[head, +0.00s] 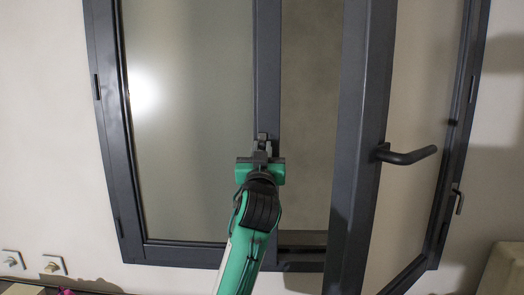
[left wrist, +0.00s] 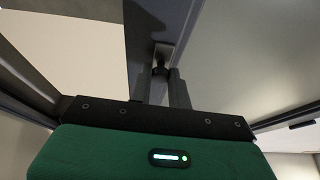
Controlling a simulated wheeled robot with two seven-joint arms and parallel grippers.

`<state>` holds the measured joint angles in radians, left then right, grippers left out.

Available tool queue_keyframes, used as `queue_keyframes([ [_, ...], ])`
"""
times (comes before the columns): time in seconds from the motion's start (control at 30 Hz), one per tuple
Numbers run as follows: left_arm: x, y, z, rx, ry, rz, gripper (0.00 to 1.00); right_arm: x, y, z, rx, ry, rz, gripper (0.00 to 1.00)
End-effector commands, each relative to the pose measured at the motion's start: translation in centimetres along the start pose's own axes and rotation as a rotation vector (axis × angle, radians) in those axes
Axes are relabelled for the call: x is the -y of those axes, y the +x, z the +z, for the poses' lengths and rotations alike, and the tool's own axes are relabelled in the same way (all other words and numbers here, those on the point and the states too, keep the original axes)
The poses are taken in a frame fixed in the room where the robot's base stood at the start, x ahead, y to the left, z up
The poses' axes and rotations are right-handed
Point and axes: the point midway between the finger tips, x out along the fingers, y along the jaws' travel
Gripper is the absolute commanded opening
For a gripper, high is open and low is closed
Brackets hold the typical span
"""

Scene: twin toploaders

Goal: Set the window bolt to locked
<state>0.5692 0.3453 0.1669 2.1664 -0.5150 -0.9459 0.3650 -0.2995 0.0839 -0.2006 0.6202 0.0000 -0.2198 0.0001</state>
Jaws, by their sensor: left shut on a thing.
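The window has a dark grey frame (head: 103,120). A small dark bolt (head: 262,137) sits on the upright bar in the middle of the window. My left gripper (head: 261,153) reaches up to this bar from below and is shut on the bolt. In the left wrist view the bolt's dark knob (left wrist: 160,71) shows between the fingers of my left gripper (left wrist: 162,90). The fingers hide part of the bolt, and I cannot tell its setting. My right gripper is not in view.
The right-hand sash (head: 360,130) stands swung open towards me, with a black lever handle (head: 410,156) sticking out to the right of my left gripper. A small lever (head: 458,199) is on the right frame. A beige block (head: 503,270) stands at the lower right.

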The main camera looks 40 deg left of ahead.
Motion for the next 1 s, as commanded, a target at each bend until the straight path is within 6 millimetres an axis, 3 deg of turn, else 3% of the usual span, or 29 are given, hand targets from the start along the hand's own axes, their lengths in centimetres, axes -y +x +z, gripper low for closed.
queue_keyframes([
  [0.3, 0.0, -1.1, 2.6, 0.002, -0.002, 0.000, 0.00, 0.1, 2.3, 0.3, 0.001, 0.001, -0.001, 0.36],
  [0.63, -0.1, -1.0, 2.8, 0.007, 0.000, 0.000, 0.00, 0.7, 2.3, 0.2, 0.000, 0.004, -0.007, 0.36],
  [0.67, -0.1, -1.0, 2.8, 0.007, 0.001, 0.000, 0.25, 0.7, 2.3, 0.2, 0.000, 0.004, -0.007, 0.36],
  [0.73, -0.1, -1.1, 2.8, 0.006, 0.001, 0.000, 0.38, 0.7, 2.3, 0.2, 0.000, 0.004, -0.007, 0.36],
  [1.0, 0.0, -1.1, 2.6, 0.002, 0.000, 0.000, 0.41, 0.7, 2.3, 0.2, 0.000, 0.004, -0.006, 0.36],
])
